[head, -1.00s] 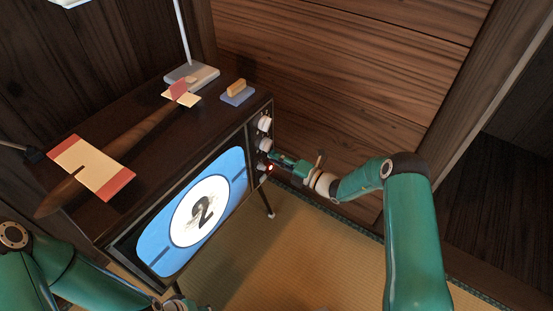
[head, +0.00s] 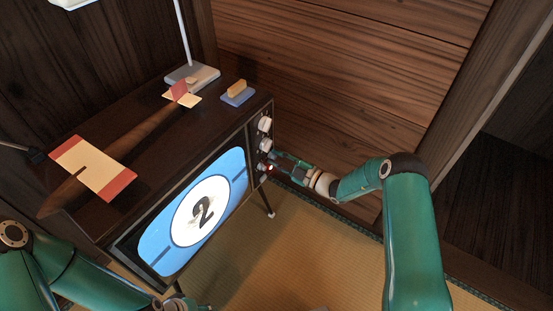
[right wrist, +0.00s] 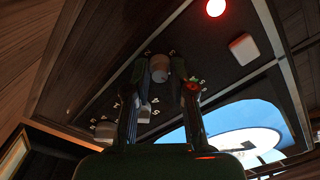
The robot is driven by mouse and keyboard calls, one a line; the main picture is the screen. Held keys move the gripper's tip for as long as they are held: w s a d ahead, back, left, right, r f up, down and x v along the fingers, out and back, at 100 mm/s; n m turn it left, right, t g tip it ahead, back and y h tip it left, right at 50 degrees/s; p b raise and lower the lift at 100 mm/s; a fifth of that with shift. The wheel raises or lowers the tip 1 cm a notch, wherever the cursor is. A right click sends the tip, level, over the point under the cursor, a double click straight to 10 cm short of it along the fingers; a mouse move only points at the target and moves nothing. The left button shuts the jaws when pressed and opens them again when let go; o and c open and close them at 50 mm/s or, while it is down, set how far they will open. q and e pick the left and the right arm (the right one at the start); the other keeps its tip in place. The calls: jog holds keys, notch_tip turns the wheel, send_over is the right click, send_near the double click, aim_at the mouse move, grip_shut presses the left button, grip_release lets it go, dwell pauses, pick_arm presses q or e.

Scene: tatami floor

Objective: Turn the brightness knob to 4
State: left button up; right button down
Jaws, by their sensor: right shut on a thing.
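The television (head: 122,246) is a dark wooden cabinet. Its lit blue screen (head: 232,165) shows a white disc with a 2. A pale upper knob (head: 264,124) and a second knob (head: 266,143) sit on the strip right of the screen; I cannot read their names. My right gripper (head: 275,161) reaches the strip from the right. In the right wrist view its fingers (right wrist: 166,78) are shut on a knob (right wrist: 160,68) ringed by small numbers; the pointer's exact setting is unclear. My left gripper (head: 178,302) is partly visible at the bottom, its jaws unclear.
A red light (right wrist: 215,8) and a pale square button (right wrist: 243,48) lie beside the held knob. A wooden wall stands behind.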

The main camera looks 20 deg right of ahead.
jog(key=shift+s+f+m, duration=0.15)
jog(key=shift+f+m, duration=0.2)
jog(key=shift+m, duration=0.75)
jog(key=c, duration=1.2)
grip_release()
jog(key=shift+o, duration=0.4)
jog(key=shift+r, duration=0.1)
jog(key=shift+r, duration=0.1)
jog(key=v, duration=1.2)
jog(key=shift+a, duration=0.1)
